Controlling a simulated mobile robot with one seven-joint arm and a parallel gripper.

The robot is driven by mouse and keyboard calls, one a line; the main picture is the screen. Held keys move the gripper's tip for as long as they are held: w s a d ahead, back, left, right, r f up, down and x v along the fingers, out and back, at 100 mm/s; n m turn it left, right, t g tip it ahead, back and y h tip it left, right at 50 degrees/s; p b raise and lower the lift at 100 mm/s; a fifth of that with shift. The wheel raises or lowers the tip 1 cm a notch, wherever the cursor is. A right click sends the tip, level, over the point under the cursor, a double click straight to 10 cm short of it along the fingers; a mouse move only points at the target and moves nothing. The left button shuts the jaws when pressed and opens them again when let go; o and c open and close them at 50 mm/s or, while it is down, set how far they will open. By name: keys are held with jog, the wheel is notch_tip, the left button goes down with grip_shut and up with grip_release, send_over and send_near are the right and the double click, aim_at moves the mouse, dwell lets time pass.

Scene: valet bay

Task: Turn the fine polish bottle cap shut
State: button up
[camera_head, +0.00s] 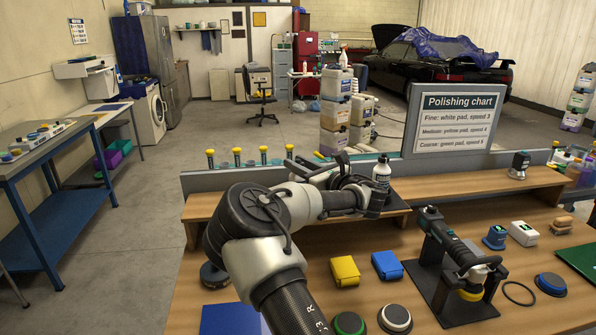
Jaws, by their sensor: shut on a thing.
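My gripper (318,170) is at the raised wooden shelf, left of the bottle. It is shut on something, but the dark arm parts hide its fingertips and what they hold. I cannot tell whether it touches the bottle or a cap.
The raised shelf (460,184) runs along the back of the bench. Several yellow-topped items (237,157) line its back left. A polishing chart (458,118) stands behind. A polisher (447,245) on a black stand, a yellow block (345,271) and a blue block (387,265) occupy the bench front.

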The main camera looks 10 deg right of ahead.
jog(key=m+t+h+b, duration=0.1)
jog(key=m+h+b, duration=0.1)
jog(key=m+h, duration=0.1)
jog(key=m+t+h+b, duration=0.1)
jog(key=m+h+b, duration=0.2)
jog(key=h, duration=0.3)
jog(key=shift+a+f, duration=0.2)
jog(key=shift+d+r+m+h+b, duration=0.1)
jog(key=shift+m+h+b, duration=0.5)
jog(key=shift+h, duration=0.5)
jog(key=shift+d+r+m+h+b, duration=0.1)
jog(key=shift+m+h+b, duration=0.15)
jog(key=shift+m+h, duration=0.7)
jog(key=shift+h, duration=0.45)
jog(key=o, duration=1.1)
jog(key=shift+c, duration=0.2)
jog(key=shift+s, duration=0.1)
jog(key=v, duration=1.7)
jog(key=shift+r+p, duration=0.2)
jog(key=shift+p, duration=0.2)
